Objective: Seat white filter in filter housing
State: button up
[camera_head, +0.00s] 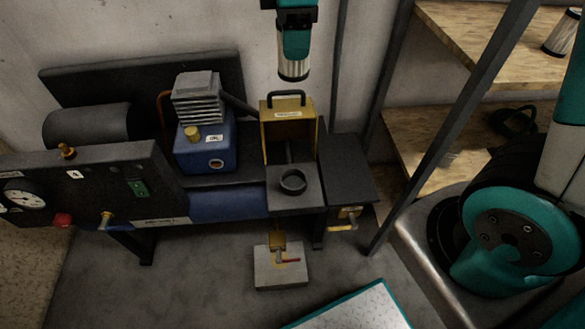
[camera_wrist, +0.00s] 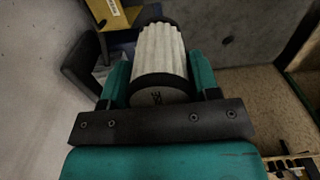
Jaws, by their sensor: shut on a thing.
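The white pleated filter (camera_wrist: 160,58) with dark end caps is held between the teal fingers of my gripper (camera_wrist: 160,85). In the head view the filter (camera_head: 293,66) hangs upright below my gripper (camera_head: 294,50), above and apart from the filter housing. The filter housing (camera_head: 262,140) is a yellow open box with a black handle on top and a dark round seat (camera_head: 292,181) on a plate at its front. Part of the yellow housing (camera_wrist: 112,14) also shows at the top left of the wrist view. The seat is empty.
A blue compressor (camera_head: 206,148) with a grey finned head stands left of the housing. A black panel (camera_head: 85,190) with a gauge is at the left. Wooden shelves (camera_head: 420,135) at the right hold another filter (camera_head: 562,33). A dark post (camera_head: 455,120) rises before them.

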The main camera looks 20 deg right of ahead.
jog(key=b, duration=0.9)
send_over(293, 184)
notch_tip(293, 184, down, 14)
notch_tip(293, 184, down, 20)
jog(key=b, duration=0.5)
jog(key=shift+s+f, duration=0.1)
jog(key=o, duration=0.5)
jog(key=shift+f, duration=0.1)
jog(key=o, duration=0.4)
jog(key=shift+o, duration=0.2)
jog(key=shift+r, duration=0.2)
